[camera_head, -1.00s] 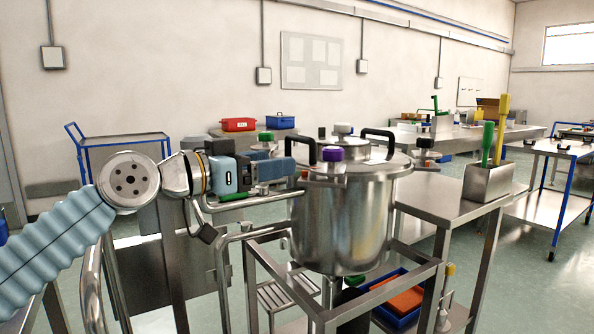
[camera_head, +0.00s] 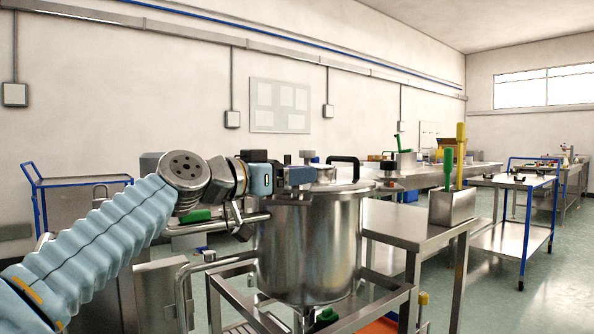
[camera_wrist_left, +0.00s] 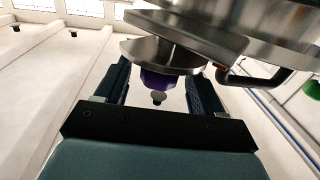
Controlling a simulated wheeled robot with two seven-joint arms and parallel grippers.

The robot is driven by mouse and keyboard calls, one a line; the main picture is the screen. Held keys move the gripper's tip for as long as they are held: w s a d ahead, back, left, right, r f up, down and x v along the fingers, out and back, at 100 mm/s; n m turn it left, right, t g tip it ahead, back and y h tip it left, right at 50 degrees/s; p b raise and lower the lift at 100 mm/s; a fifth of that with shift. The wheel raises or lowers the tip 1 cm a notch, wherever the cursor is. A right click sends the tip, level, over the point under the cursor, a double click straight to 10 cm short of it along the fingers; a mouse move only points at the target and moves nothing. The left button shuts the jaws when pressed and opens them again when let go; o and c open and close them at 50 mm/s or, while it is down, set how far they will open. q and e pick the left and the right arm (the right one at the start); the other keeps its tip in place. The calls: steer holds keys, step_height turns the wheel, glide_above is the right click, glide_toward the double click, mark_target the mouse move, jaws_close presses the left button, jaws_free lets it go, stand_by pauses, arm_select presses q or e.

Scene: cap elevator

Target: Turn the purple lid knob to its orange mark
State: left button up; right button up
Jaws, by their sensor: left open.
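The steel pot (camera_head: 308,250) stands in a metal frame. The purple lid knob (camera_wrist_left: 158,81) shows in the left wrist view, under the steel lid (camera_wrist_left: 165,55) in that upside-down picture. My left gripper (camera_head: 300,176) is at the lid's near left edge in the head view and hides the knob there. In the left wrist view, my left gripper's fingers (camera_wrist_left: 158,90) are open, one on each side of the knob, with gaps visible. I cannot see the orange mark. My right gripper is not in view.
A black lid handle (camera_head: 343,160) stands at the back of the lid; it also shows in the left wrist view (camera_wrist_left: 255,78). A steel holder (camera_head: 452,206) with green and yellow handled tools stands right of the pot. A blue-framed trolley (camera_head: 523,238) is farther right.

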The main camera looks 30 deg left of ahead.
arm_select(q)
steer(key=shift+x, duration=1.1)
steer(key=c, duration=0.9)
steer(key=shift+a+f+m+g+h+b, duration=0.1)
steer(key=shift+f+m+g+h+b, duration=0.15)
steer(key=shift+m+g+h+b, duration=0.45)
steer(key=shift+c, duration=0.2)
steer(key=shift+r+m+g+h, duration=0.15)
steer(key=shift+m+h, duration=0.25)
steer(key=shift+h, duration=0.3)
steer(key=shift+r+m+g+h, duration=0.15)
steer(key=shift+m+h, duration=0.25)
steer(key=shift+h, duration=0.3)
steer(key=o, duration=0.9)
